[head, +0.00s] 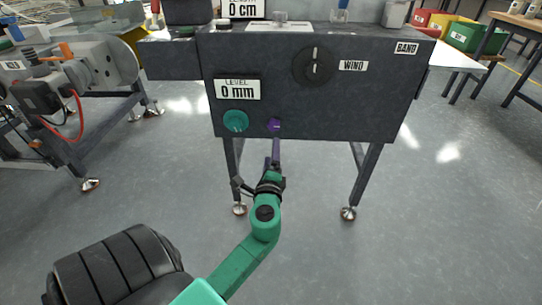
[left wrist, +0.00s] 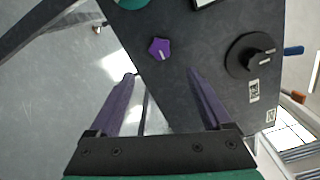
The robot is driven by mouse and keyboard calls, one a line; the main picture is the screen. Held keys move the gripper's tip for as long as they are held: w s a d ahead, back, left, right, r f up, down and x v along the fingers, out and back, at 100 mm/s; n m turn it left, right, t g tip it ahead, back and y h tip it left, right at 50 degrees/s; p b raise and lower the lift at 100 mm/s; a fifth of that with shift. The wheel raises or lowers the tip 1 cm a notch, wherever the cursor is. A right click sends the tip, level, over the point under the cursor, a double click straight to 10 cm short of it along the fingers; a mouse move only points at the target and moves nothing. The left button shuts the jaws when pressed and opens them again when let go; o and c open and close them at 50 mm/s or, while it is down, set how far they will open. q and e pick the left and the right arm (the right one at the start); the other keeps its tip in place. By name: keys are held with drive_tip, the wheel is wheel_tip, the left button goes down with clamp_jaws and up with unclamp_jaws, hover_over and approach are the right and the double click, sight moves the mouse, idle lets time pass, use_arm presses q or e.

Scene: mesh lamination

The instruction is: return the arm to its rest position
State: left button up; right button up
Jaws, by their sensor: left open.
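My left arm, green, reaches up from the bottom in the head view. Its left gripper (head: 276,150) points at the front panel of the dark machine (head: 290,80), just below a purple knob (head: 274,125). In the left wrist view, my left gripper (left wrist: 161,76) has its two purple fingers spread apart with nothing between them. The purple star-shaped knob (left wrist: 159,48) shows beyond the fingertips, apart from them as far as I can tell. My right gripper is in neither view.
The panel carries a green knob (head: 235,121), a "LEVEL 0 mm" display (head: 237,89) and a black WIND dial (head: 314,65). Another machine (head: 75,75) stands at the left. Coloured bins (head: 475,38) are at the far right. The floor (head: 420,240) at right is clear.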

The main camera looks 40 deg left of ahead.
use_arm(q)
drive_tip(key=shift+s+d, duration=0.4)
drive_tip(key=shift+s, duration=0.15)
drive_tip(key=shift+f, duration=0.1)
